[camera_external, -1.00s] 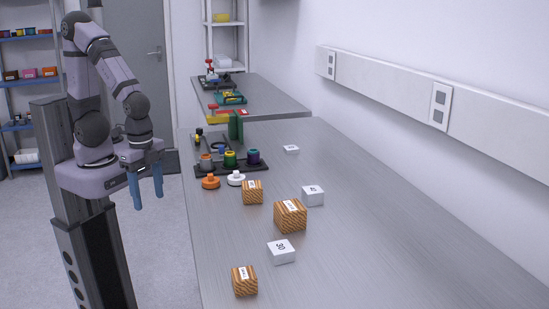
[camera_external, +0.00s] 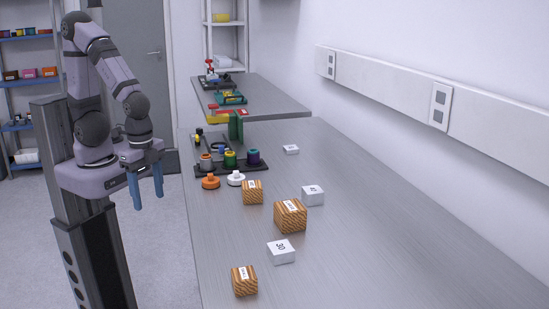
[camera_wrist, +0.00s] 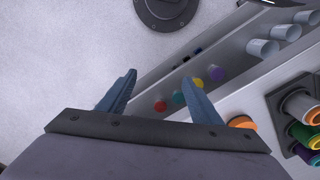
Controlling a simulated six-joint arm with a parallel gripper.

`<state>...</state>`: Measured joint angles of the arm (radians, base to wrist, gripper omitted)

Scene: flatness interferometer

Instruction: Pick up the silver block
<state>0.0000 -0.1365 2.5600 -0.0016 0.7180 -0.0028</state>
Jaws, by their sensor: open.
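Several pale silver-white blocks with labels lie on the metal bench. One marked 30 (camera_external: 281,252) is near the front, a second (camera_external: 313,196) is right of the large wood-patterned block, and a small flat one (camera_external: 291,149) is farther back. I cannot tell which one is the silver block. My gripper (camera_external: 148,196) is left of the bench, off its edge, with blue fingers pointing down. It is open and empty, well apart from all the blocks. The wrist view shows the spread fingers (camera_wrist: 159,80) over the floor and bench side; no silver block shows there.
Wood-patterned blocks (camera_external: 290,216) (camera_external: 252,192) (camera_external: 245,281) stand among the silver ones. An orange knob (camera_external: 210,182), a white knob (camera_external: 236,180) and a black holder with coloured rings (camera_external: 262,167) are near the left edge. The bench's right side is clear.

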